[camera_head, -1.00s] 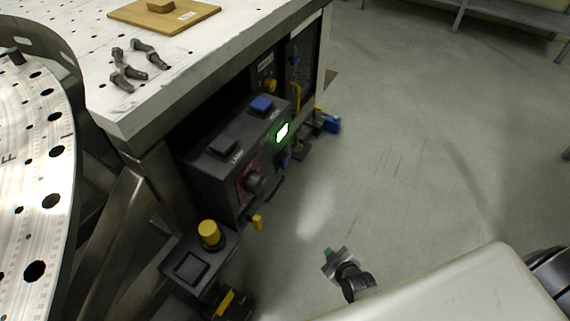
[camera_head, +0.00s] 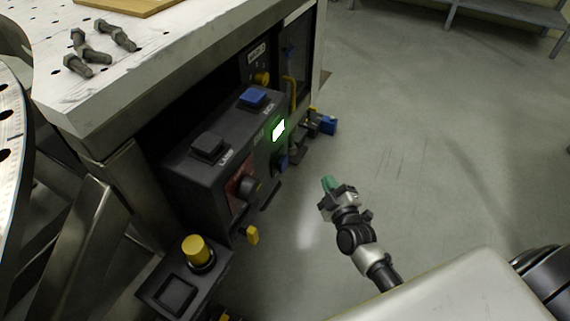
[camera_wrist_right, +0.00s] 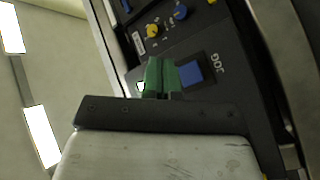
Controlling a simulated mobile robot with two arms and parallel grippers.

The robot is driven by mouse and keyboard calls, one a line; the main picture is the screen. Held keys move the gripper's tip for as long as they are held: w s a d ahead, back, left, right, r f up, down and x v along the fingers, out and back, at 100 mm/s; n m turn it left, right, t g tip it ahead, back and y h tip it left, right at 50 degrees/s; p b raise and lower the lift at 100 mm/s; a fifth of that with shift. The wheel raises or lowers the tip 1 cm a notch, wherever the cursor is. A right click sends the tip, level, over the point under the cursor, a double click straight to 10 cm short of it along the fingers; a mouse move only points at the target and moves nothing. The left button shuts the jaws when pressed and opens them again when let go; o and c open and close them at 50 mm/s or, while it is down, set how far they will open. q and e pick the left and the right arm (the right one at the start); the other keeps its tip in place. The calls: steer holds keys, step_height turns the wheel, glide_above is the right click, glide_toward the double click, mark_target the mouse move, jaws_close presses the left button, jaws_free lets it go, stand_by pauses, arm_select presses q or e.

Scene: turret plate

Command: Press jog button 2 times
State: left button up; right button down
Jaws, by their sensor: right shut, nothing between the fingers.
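The jog button is the blue square button (camera_head: 252,97) on top of the dark control box (camera_head: 215,180). It also shows in the right wrist view (camera_wrist_right: 191,74), beside a JOG label. My right gripper (camera_head: 328,184) has green fingertips and is shut and empty. In the head view it is in the open space to the right of the box, apart from the button. In the right wrist view the fingertips (camera_wrist_right: 160,76) appear just left of the blue button, with no visible contact. My left gripper is in neither current view.
A black button (camera_head: 209,146) sits on the same box, with a red-backed dark knob (camera_head: 245,187) on its front. A yellow button (camera_head: 197,250) stands lower. Several bolts (camera_head: 92,54) lie on the worktable (camera_head: 150,62) above. Clear floor (camera_head: 420,150) lies to the right.

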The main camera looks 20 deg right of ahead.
mark_target(283, 163)
steer(key=w+a+b, duration=0.1)
steer(key=w+a, duration=0.5)
steer(key=shift+w, duration=0.3)
steer(key=shift+w, duration=0.1)
stand_by(2.1)
steer(key=shift+w+a, duration=0.2)
steer(key=shift+a, duration=0.05)
